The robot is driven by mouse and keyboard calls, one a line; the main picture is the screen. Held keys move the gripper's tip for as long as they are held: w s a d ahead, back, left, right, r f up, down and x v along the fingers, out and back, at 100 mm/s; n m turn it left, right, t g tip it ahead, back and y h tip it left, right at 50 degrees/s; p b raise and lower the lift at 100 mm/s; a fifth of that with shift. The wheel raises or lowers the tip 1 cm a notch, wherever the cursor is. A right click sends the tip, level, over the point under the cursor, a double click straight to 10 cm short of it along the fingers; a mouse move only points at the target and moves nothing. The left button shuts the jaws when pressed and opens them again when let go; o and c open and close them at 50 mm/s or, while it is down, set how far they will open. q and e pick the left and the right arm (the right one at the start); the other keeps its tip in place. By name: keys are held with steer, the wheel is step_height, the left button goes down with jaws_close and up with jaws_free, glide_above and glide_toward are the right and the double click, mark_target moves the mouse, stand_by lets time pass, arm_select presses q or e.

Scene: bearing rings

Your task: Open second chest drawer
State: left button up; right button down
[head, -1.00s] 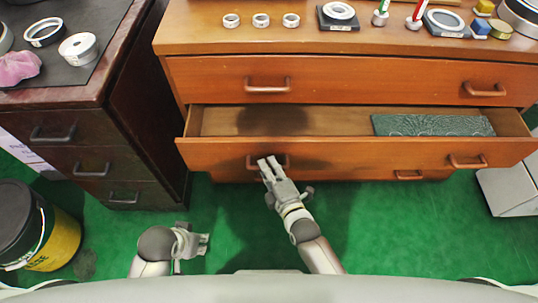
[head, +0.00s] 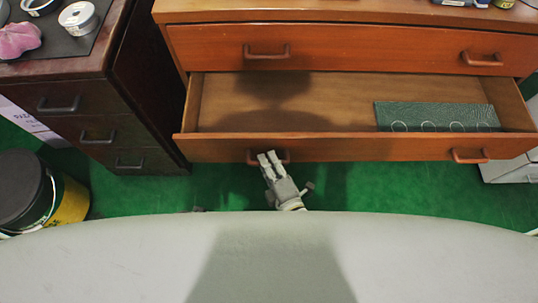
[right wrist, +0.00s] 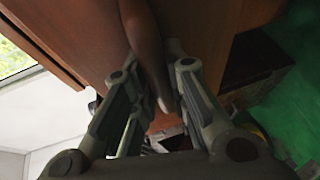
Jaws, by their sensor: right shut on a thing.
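The second drawer (head: 360,150) of the wooden chest (head: 350,45) stands well pulled out, its inside showing. Its left handle (head: 283,156) is partly hidden behind my right gripper (head: 269,160). That gripper is shut on the handle; in the right wrist view the handle (right wrist: 145,45) runs down between the two fingers (right wrist: 152,85). The drawer's right handle (head: 469,156) is free. A green patterned board (head: 437,113) with ring outlines lies in the right part of the drawer. My left gripper is not in view.
The top drawer above is closed, with its left handle (head: 267,51) clear. A dark cabinet (head: 90,120) stands at the left, with rings on its top. A black and yellow bucket (head: 40,195) stands on the green floor (head: 140,195). A grey box (head: 510,168) is at the right.

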steer(key=shift+s+a, duration=0.1)
steer(key=c, duration=1.7)
jaws_free()
steer(key=v, duration=1.2)
